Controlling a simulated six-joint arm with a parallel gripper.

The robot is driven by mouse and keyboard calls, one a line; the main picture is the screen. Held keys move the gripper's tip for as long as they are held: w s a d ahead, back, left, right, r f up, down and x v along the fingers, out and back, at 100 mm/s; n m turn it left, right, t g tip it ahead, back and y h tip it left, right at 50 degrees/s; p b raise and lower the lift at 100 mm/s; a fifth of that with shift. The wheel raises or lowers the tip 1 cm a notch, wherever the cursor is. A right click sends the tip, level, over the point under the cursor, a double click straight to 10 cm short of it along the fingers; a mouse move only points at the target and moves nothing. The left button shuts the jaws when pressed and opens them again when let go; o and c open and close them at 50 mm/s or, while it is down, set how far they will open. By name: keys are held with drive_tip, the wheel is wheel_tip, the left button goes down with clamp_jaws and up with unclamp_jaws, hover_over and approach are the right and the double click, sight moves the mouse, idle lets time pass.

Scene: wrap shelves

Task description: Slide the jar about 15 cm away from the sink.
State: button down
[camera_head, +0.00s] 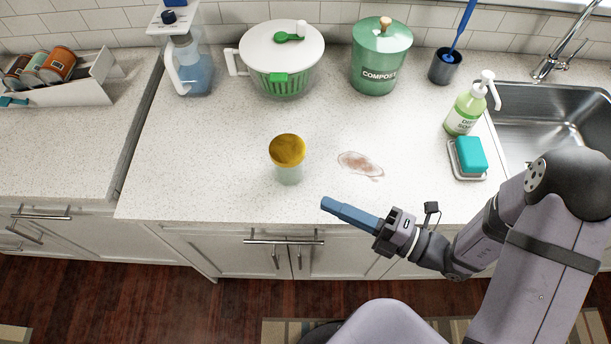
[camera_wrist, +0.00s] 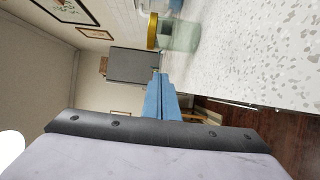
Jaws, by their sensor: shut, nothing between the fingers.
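The jar (camera_head: 289,172) stands upright on the white counter, left of a brown stain. It has a yellow-gold lid and a clear, pale body. The sink (camera_head: 553,122) is a steel basin at the right. My gripper (camera_head: 326,204) is shut and empty, its blue fingers pointing left near the counter's front edge. The fingertips are to the right of the jar and nearer the front, apart from it. In the wrist view the jar (camera_wrist: 180,36) lies beyond the shut fingertips (camera_wrist: 160,77).
The counter (camera_head: 220,160) left of the jar is clear up to a gap before the left counter. Soap (camera_head: 464,112) and a sponge (camera_head: 470,154) sit by the sink. The stain (camera_head: 360,163) is right of the jar.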

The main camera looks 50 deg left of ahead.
sight(298, 168)
drive_tip(key=p+x, duration=0.1)
drive_tip(key=x, duration=0.4)
drive_tip(key=shift+s+a+r, duration=0.1)
drive_tip(key=shift+s+a, duration=0.1)
drive_tip(key=shift+a, duration=0.1)
drive_tip(key=shift+w+a+p, duration=0.3)
drive_tip(key=shift+a+p, duration=0.05)
drive_tip(key=shift+a, duration=0.15)
drive_tip(key=shift+w+a+p, duration=0.25)
drive_tip(key=shift+a+p, duration=0.1)
drive_tip(key=shift+a, duration=0.15)
drive_tip(key=shift+w+a, duration=0.45)
drive_tip(key=shift+a, duration=0.35)
drive_tip(key=shift+w+a, duration=0.35)
drive_tip(key=shift+a, duration=0.3)
drive_tip(key=shift+w+a, duration=0.3)
drive_tip(key=shift+a, duration=0.4)
drive_tip(key=shift+d, duration=0.15)
